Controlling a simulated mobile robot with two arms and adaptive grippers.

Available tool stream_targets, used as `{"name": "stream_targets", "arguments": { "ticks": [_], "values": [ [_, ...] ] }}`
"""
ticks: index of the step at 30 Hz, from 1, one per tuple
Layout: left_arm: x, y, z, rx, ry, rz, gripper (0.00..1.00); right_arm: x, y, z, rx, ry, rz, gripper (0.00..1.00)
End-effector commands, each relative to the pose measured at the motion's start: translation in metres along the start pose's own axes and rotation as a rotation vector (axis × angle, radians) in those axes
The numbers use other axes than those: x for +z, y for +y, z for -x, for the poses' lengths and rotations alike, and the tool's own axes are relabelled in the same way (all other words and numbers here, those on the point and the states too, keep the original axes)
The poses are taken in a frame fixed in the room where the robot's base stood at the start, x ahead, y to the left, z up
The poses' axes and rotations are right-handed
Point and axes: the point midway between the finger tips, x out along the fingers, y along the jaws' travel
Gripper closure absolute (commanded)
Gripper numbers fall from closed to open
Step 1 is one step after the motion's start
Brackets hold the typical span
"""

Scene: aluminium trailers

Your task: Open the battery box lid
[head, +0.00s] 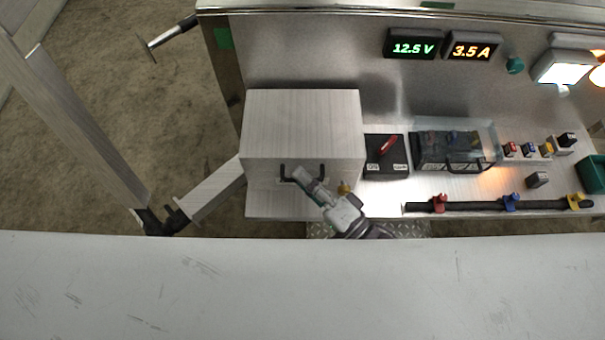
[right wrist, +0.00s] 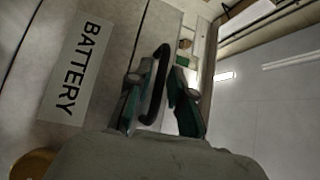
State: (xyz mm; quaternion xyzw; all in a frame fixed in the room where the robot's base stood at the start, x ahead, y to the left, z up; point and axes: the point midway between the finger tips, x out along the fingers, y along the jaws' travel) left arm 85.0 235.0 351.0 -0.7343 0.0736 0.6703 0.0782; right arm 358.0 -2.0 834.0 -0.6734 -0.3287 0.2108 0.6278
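The battery box (head: 302,118) is a brushed-metal box on the left of the metal shelf in the head view, and its lid looks closed. A black bar handle (head: 284,171) sticks out at its front edge. My right gripper (head: 303,177) is at this handle, partly covering its middle. In the right wrist view the white BATTERY label (right wrist: 76,72) is on the box face at left. There the handle (right wrist: 158,85) lies between the two green-padded fingers of my right gripper (right wrist: 160,100), with a gap to the right finger. My left gripper is not in view.
Right of the box are a black switch with a red lever (head: 387,148), a clear-covered tray (head: 452,148) and a black bar with coloured clips (head: 480,205). Two displays (head: 440,47) hang on the back wall. A large pale surface (head: 300,290) fills the front.

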Motion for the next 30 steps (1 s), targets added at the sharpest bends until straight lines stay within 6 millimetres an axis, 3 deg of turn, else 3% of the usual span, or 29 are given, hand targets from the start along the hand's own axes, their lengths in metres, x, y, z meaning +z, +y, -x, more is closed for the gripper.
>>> {"name": "stream_targets", "arguments": {
  "ticks": [10,15,30],
  "values": [
    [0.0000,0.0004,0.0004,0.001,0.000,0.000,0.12,0.0002,0.0007,-0.0052,0.002,-0.001,0.000,0.79],
    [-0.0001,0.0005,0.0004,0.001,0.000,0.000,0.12,0.0002,0.0006,-0.0050,0.002,0.000,0.000,1.00],
    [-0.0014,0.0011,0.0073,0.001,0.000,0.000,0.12,-0.0021,-0.0043,-0.0033,0.010,-0.001,-0.007,1.00]
  ]
}}
